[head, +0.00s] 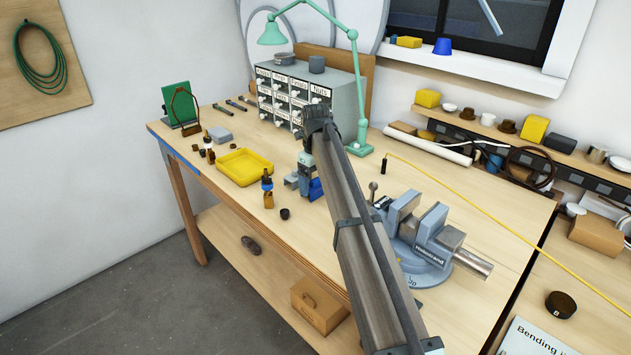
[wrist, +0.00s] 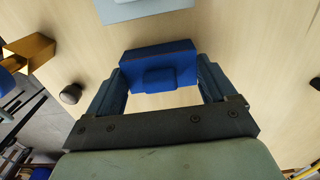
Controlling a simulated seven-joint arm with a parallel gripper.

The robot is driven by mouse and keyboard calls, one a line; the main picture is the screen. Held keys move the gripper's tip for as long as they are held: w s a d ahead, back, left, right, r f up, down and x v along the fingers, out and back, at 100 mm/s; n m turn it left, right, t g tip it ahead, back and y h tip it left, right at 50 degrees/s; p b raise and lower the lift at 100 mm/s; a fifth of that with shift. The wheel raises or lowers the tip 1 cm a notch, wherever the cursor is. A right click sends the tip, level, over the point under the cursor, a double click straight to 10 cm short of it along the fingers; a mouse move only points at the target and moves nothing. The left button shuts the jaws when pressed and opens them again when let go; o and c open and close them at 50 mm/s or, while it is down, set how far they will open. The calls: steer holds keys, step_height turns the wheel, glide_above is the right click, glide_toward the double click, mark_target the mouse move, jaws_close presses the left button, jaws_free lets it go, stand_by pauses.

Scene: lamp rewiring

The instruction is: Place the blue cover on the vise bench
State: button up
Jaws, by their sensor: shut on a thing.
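The blue cover (wrist: 158,66) is between the two fingers of my gripper (wrist: 160,85) in the wrist view, and the gripper is shut on it. In the head view a small part of the blue cover (head: 316,188) shows beside my gripper (head: 306,183), low over the bench; my arm hides much of it. I cannot tell whether the cover touches the wood. The vise bench (head: 320,235) is a light wooden top. The grey-blue vise (head: 428,245) stands on it to the right of my arm.
A green lamp (head: 359,125) and a drawer cabinet (head: 310,90) stand behind. The front of the bench, left of my arm, has bare wood.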

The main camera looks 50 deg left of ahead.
mark_target(315, 179)
steer(key=o, duration=0.9)
steer(key=shift+f, duration=0.1)
step_height(315, 179, up, 12)
steer(key=shift+r, duration=0.2)
